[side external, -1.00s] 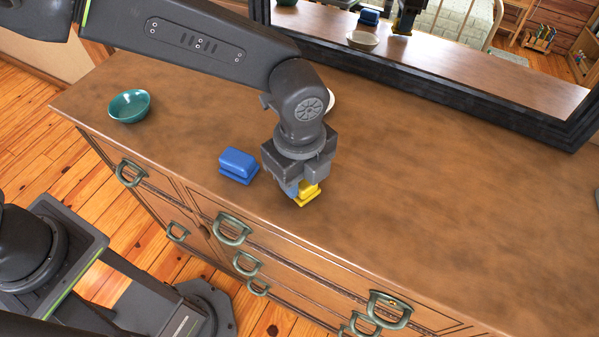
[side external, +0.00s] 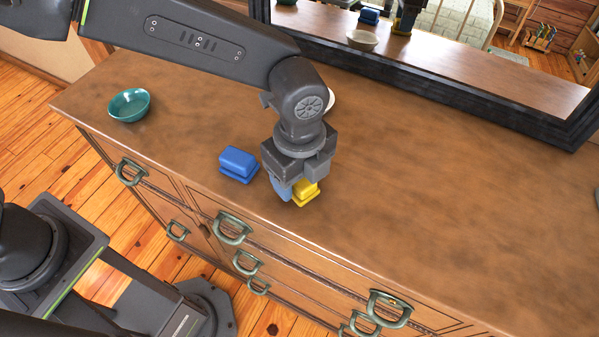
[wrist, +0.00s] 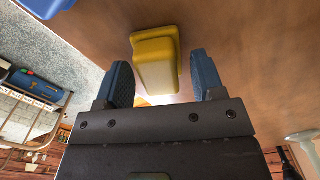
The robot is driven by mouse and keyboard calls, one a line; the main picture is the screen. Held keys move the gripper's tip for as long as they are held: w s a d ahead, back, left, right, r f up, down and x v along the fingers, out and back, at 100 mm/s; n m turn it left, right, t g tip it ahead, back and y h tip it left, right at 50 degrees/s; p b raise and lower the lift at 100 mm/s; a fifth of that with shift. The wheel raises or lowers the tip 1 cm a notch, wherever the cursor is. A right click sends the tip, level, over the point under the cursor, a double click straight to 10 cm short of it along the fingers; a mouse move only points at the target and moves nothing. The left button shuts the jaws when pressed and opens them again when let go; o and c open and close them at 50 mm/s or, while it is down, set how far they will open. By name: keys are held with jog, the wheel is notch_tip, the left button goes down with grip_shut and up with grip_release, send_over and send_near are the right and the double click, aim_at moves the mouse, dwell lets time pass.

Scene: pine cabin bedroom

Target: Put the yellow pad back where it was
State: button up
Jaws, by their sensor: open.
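The yellow pad (side external: 306,194) sits on the wooden dresser top, partly hidden by my gripper in the side view. My gripper (side external: 297,187) points down over it with its jaws open. In the wrist view the yellow pad (wrist: 157,60) lies between and just beyond the two blue fingertips (wrist: 163,82), with a gap visible on each side. A similar blue pad (side external: 238,165) rests on the dresser to the left of my gripper. A corner of the blue pad (wrist: 45,6) shows at the top left of the wrist view.
A teal bowl (side external: 129,105) stands at the dresser's left end. A white bowl (side external: 331,100) is mostly hidden behind my wrist. A dark-framed mirror (side external: 430,82) runs along the back. The dresser top (side external: 430,190) to the right is clear.

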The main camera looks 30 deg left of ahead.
notch_tip(320, 180, up, 12)
dwell(0.4)
jog(key=shift+a, duration=0.1)
jog(key=s+a+r+n+t+h, duration=0.1)
jog(key=a+r+n, duration=0.2)
jog(key=a+n, duration=0.35)
jog(key=a+r+n+t, duration=0.1)
jog(key=a+r+n, duration=0.2)
jog(key=a, duration=0.6)
jog(key=s+a+f+n+t+y, duration=0.1)
jog(key=s+a+f+n+t, duration=0.1)
jog(key=s+a+n, duration=0.8)
jog(key=a+n+t, duration=0.1)
jog(key=a+n, duration=0.2)
jog(key=shift+s+a+f+t, duration=0.2)
jog(key=shift+a+f+t, duration=0.1)
jog(key=shift+a+f, duration=0.1)
